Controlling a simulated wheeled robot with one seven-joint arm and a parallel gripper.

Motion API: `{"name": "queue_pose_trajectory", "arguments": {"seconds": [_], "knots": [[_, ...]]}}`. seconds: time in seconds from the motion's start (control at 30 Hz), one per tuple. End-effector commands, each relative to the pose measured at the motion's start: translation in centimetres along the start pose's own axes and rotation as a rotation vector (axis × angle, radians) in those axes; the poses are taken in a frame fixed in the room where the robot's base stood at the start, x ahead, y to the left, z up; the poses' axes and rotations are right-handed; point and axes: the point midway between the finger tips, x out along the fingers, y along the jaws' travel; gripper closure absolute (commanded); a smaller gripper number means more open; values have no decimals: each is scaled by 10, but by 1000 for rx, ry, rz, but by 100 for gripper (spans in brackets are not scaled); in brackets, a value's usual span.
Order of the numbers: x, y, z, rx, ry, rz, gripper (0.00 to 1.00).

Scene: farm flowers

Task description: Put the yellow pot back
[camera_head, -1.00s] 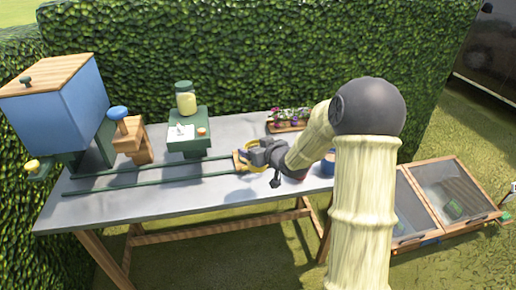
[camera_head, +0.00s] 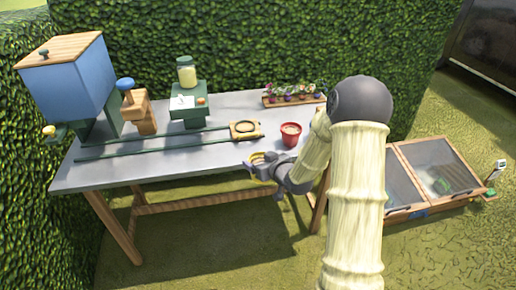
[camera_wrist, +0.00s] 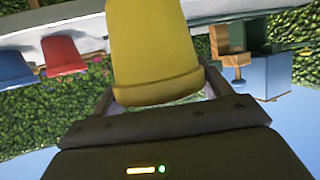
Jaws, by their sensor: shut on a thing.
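My gripper (camera_head: 258,163) is shut on the yellow pot (camera_wrist: 155,50), which fills the middle of the wrist view between the fingers. In the head view only a sliver of the yellow pot (camera_head: 252,158) shows. My gripper is at the table's front edge, in front of the wooden carriage (camera_head: 244,130). The carriage sits at the right end of the green rails and is empty, with a dark round ring on top.
A red pot (camera_head: 290,134) stands on the table right of the carriage; a blue pot (camera_wrist: 14,70) shows beside it in the wrist view. A flower tray (camera_head: 292,98) is at the back. A blue hopper (camera_head: 72,85), wooden stamp (camera_head: 138,112) and green stand (camera_head: 189,108) fill the left.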

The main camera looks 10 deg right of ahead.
Motion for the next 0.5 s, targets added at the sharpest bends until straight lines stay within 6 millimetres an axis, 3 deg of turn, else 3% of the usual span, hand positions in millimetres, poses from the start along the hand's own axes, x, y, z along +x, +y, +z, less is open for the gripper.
{"name": "queue_pose_trajectory", "arguments": {"seconds": [0.3,0.5], "knots": [[-13,-13,67,6,-5,12,74],[-23,-17,92,-3,-5,30,74]]}}
